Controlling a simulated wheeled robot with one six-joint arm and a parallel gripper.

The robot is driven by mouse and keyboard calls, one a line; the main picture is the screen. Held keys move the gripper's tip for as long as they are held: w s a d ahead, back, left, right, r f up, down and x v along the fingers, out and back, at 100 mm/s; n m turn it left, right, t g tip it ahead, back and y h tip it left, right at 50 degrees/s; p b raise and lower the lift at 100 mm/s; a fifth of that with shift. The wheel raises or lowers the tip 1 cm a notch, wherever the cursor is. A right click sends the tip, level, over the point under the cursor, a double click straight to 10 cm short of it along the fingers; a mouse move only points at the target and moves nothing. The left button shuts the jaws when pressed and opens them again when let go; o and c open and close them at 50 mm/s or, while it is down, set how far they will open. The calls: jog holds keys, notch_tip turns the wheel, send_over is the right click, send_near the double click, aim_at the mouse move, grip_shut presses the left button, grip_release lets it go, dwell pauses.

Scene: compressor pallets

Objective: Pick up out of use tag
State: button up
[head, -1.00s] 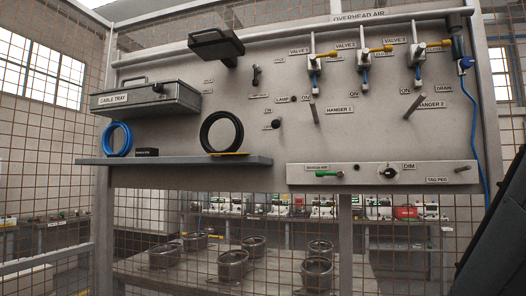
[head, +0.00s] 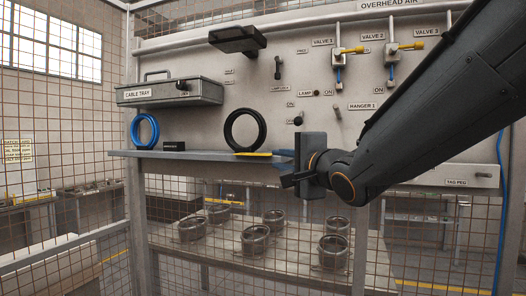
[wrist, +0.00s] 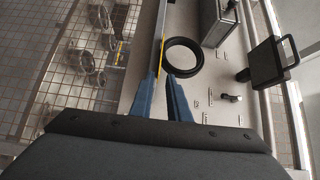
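A thin yellow strip, which looks like the out of use tag (head: 254,154), lies flat at the front edge of the shelf, below the black ring. Its lettering cannot be read. In the wrist view the yellow tag (wrist: 161,56) shows nearly edge-on, just beyond the fingertips and in line with the gap between them. My gripper (head: 279,158) is at the shelf edge, just right of the tag in the head view. In the wrist view the two blue fingers of my gripper (wrist: 161,78) stand apart with nothing clearly between them.
The black ring (head: 229,127) stands upright on the shelf (head: 200,155) right behind the tag. A blue ring (head: 135,131) stands farther left, and the cable tray (head: 160,95) hangs above. A tag peg (head: 483,175) sticks out at the right. Metal pots (head: 255,240) stand below.

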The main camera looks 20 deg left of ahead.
aim_at(260, 155)
jog(key=shift+b+x, duration=0.75)
jog(key=shift+x, duration=4.25)
jog(key=shift+c, duration=0.6)
grip_shut()
notch_tip(260, 155, up, 2)
jog(key=shift+s+r+p, duration=0.1)
jog(key=shift+r+p, duration=0.15)
jog(key=shift+p, duration=1)
jog(key=s+d+r+p, duration=0.5)
jog(key=s+d+p, duration=0.3)
jog(key=s+d, duration=0.1)
jog(key=shift+s, duration=0.8)
